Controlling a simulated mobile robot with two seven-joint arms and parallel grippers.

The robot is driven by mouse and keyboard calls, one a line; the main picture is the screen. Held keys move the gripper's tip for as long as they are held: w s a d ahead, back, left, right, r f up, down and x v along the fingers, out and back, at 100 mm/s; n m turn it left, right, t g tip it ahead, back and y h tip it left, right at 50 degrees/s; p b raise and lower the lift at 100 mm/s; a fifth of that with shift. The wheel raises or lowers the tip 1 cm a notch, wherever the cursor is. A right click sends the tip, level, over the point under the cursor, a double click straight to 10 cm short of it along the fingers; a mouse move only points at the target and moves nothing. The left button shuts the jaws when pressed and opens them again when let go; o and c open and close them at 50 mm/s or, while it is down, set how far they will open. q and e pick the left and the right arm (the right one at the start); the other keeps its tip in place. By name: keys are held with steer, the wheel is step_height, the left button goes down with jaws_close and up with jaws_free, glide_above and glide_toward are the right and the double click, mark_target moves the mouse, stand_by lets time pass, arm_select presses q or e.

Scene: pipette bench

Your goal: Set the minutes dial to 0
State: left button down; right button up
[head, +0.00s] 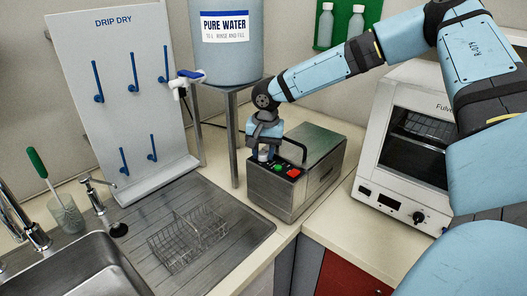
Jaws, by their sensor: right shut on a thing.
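A green button (278,168) and a red button (294,173) sit just right of the gripper. My left gripper is not in view.
A white oven (370,180) with a black knob (418,217) stands to the right. A water tank (226,60) on a metal stand (232,130) rises close behind the gripper at left. The sink (85,275), wire basket (180,240) and drying board (118,110) are farther left.

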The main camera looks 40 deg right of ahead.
stand_by(0.5)
steer(key=o, duration=0.7)
steer(key=shift+o, duration=1.1)
steer(key=shift+w+a, duration=0.1)
steer(key=shift+w, duration=0.05)
